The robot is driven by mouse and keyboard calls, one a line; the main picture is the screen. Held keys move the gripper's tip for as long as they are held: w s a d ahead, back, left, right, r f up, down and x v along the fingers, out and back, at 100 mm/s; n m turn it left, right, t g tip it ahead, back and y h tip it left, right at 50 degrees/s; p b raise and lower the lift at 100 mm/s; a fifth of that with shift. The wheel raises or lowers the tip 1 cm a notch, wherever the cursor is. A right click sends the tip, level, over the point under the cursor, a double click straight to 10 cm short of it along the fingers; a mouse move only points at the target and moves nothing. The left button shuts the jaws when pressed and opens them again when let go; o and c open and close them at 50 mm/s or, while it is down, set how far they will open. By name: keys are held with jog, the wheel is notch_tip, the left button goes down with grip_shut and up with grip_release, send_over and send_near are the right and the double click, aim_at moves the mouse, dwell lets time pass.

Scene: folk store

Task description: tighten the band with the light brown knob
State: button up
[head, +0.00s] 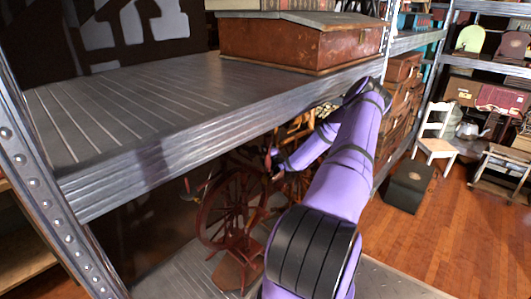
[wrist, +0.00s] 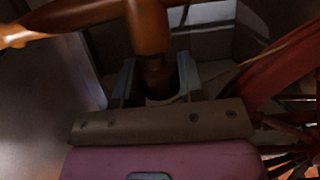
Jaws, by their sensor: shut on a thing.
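A reddish-brown wooden spinning wheel stands under the shelf in the head view, its large spoked wheel (head: 203,222) left of my arm. The wheel's rim and spokes also show at the right of the wrist view (wrist: 290,65). In the wrist view my gripper (wrist: 157,75) has its two grey fingers on either side of a round piece below an orange-brown turned post (wrist: 147,25). A pale tan round edge, seemingly the light brown knob (wrist: 163,101), shows between the fingers; most of it is hidden. I cannot make out the band's tension.
A metal upright (head: 50,190) stands at the left. A dark box (head: 409,187) and a white chair (head: 436,140) stand right on open wooden floor.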

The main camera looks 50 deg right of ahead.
jog(key=t+h, duration=0.1)
jog(key=m+t+h, duration=0.1)
jog(key=t, duration=0.1)
jog(key=shift+f+m, duration=0.15)
jog(key=shift+m, duration=0.15)
jog(key=m+t+h, duration=0.1)
jog(key=h, duration=0.1)
jog(key=m+t+h, duration=0.1)
jog(key=m+h, duration=0.1)
jog(key=shift+t+h, duration=0.3)
jog(key=shift+h, duration=0.1)
dwell(0.3)
jog(key=o, duration=0.9)
jog(key=shift+s, duration=0.1)
jog(key=v, duration=1)
jog(key=shift+s+a+f, duration=0.1)
jog(key=shift+a+f, duration=0.05)
jog(key=shift+f, duration=0.15)
